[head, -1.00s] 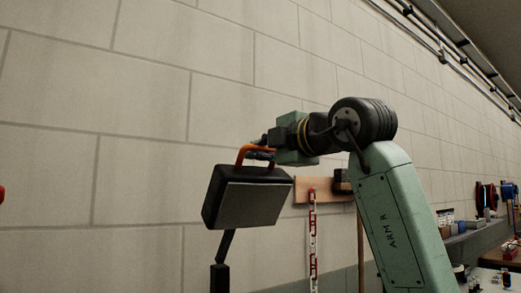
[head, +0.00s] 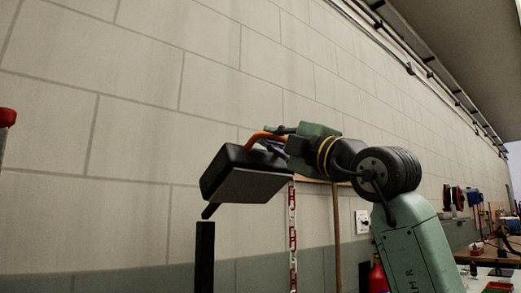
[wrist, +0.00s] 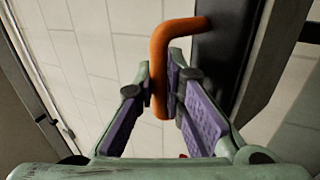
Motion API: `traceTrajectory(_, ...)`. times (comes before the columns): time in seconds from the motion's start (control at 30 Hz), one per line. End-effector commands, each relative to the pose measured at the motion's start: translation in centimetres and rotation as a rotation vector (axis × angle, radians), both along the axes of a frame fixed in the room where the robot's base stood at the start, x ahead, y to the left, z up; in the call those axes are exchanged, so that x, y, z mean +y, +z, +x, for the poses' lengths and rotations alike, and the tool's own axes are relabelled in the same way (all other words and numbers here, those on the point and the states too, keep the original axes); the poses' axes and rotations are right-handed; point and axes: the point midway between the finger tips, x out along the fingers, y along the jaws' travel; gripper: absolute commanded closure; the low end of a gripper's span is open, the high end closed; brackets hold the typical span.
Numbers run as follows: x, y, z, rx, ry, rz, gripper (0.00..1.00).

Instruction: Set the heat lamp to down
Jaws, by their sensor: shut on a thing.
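The heat lamp (head: 247,176) is a dark box-shaped head with a grey face, on a black post (head: 205,257). Its face is tilted partly downward. An orange handle (head: 262,137) sticks up from its top edge. My gripper (head: 283,140) reaches in from the right at the handle. In the wrist view the orange handle (wrist: 161,75) passes between the purple-padded fingers of my gripper (wrist: 163,88), which are shut on it near the tips. The dark lamp body (wrist: 222,50) is at the upper right there.
A pale block wall (head: 130,120) stands behind the lamp. A red and white chain (head: 292,235) hangs to the right of the post, with a brown pole (head: 337,240) beyond it. A red-topped object (head: 7,117) is at the left edge. Benches with tools are far right.

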Motion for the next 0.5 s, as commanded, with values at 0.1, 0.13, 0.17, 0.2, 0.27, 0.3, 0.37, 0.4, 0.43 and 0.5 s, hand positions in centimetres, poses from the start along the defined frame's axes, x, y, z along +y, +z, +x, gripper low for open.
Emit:
traceTrajectory(0.1,-0.5,-3.7,-0.6,-0.061,0.0,0.039,1.0)
traceTrajectory(0.13,-0.6,-4.3,-0.7,-0.077,0.001,0.049,1.0)
traceTrajectory(0.17,-0.6,-4.8,-0.9,-0.092,0.0,0.059,1.0)
traceTrajectory(0.2,-0.7,-5.6,-1.1,-0.113,0.001,0.072,1.0)
traceTrajectory(0.27,-0.9,-6.6,-1.3,-0.143,0.003,0.092,1.0)
traceTrajectory(0.3,-1.0,-7.3,-1.5,-0.162,0.001,0.106,1.0)
traceTrajectory(0.37,-1.2,-8.4,-1.7,-0.19,0.002,0.126,1.0)
traceTrajectory(0.4,-1.2,-9.0,-1.8,-0.208,0.001,0.137,1.0)
traceTrajectory(0.43,-1.3,-9.5,-1.9,-0.222,0.002,0.147,1.0)
traceTrajectory(0.5,-1.3,-10.4,-2.1,-0.252,0.003,0.167,1.0)
